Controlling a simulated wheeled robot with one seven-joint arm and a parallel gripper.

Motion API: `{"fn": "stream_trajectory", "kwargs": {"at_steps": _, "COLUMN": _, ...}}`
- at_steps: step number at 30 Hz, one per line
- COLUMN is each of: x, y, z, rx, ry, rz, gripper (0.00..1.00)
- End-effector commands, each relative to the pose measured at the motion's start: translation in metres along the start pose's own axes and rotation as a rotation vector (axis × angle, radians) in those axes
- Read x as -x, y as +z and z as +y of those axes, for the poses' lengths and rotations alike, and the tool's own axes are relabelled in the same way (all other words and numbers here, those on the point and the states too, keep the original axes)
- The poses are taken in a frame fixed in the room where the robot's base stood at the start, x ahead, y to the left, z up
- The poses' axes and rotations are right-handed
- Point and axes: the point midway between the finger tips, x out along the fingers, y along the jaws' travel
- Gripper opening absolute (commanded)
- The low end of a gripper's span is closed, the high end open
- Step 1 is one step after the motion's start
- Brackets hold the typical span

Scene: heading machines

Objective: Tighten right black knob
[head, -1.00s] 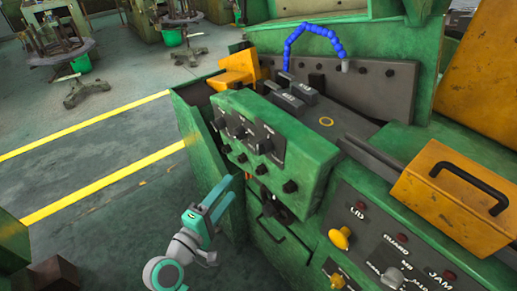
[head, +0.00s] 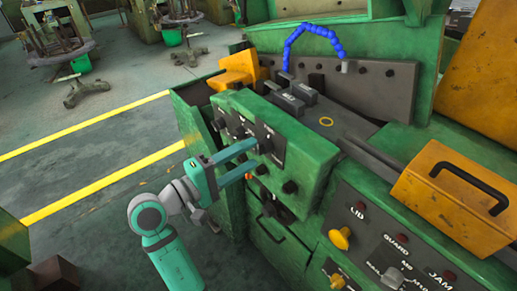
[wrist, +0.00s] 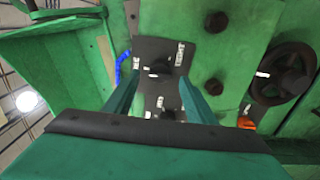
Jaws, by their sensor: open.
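The green control box (head: 318,158) has a dark label panel with several black knobs. The rightmost knob on that panel (head: 265,146) is just beyond my gripper's upper fingertip. Another black knob (head: 290,187) sits lower right on the green face. My gripper (head: 254,156) is open and empty, its fingers pointing at the box face. In the wrist view, the open fingers (wrist: 159,80) straddle part of the dark panel (wrist: 150,50), which has white lettering. Whether a fingertip touches a knob cannot be told.
A black knob (wrist: 216,106) and a dark round wheel (wrist: 283,73) lie right of the fingers in the wrist view. A yellow cover with a black handle (head: 450,195) and a yellow knob (head: 340,238) stand right.

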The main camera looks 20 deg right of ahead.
Motion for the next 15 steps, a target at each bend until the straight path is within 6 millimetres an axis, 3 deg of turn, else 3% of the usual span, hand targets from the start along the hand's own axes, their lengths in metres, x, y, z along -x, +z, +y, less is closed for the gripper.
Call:
{"fn": "stream_trajectory", "kwargs": {"at_steps": 6, "x": -0.031, "y": 0.0, "z": 0.0, "rx": 0.0, "ry": -0.001, "rz": -0.001, "gripper": 0.51}}
{"fn": "stream_trajectory", "kwargs": {"at_steps": 15, "x": -0.043, "y": 0.0, "z": 0.0, "rx": 0.0, "ry": 0.0, "rz": 0.001, "gripper": 0.51}}
